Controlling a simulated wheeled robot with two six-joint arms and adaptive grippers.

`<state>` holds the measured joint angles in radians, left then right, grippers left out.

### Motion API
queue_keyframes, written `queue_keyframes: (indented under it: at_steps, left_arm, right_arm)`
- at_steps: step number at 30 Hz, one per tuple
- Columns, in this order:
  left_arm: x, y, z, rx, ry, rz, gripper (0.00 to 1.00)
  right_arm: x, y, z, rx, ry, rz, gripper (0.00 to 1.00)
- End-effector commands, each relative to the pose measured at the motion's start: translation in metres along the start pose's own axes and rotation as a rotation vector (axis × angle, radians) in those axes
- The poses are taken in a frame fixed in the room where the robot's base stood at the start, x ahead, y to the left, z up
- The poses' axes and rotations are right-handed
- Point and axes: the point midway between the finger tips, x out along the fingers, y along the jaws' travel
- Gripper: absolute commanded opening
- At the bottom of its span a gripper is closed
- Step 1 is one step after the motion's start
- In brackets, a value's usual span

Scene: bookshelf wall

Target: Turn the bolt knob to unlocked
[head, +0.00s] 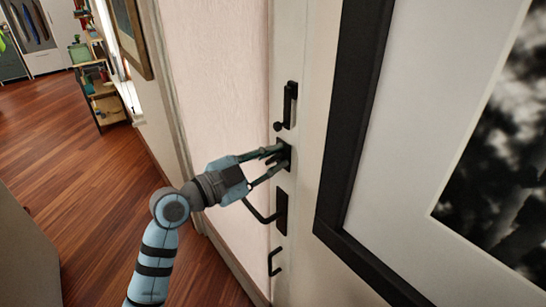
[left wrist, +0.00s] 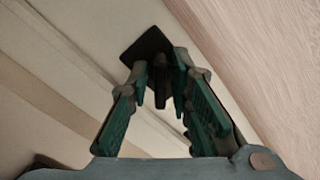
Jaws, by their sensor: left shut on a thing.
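The bolt knob (left wrist: 160,86) is a small dark piece standing out from a dark square plate (left wrist: 147,45) on the pale door. My left gripper (left wrist: 165,95) has its green-padded fingers on both sides of the knob and is shut on it. In the head view my left gripper (head: 274,160) reaches the door edge from the left, at the dark bolt plate (head: 288,156). The fingers hide most of the knob there. I cannot tell which way the knob is turned. My right gripper is in neither view.
Above the plate is a black latch (head: 290,103) with a round knob. Below are a black lever handle (head: 281,212) and a smaller pull (head: 274,262). A black-framed picture (head: 350,130) is close on the right. Wooden floor (head: 75,160) lies open at left.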

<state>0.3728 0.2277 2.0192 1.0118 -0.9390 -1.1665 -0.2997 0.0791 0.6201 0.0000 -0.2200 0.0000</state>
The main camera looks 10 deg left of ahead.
Motion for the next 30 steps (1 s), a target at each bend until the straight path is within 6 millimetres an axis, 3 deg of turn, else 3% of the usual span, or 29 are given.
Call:
queue_keyframes:
  at_steps: [18, 30]
  left_arm:
    - [0.000, -0.001, -0.001, -0.542, 0.000, 0.000, 0.00]
    - [0.000, 0.000, 0.000, -0.704, 0.000, 0.000, 0.00]
  right_arm:
    - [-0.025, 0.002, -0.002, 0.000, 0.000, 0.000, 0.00]
    - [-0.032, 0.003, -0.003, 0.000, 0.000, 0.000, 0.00]
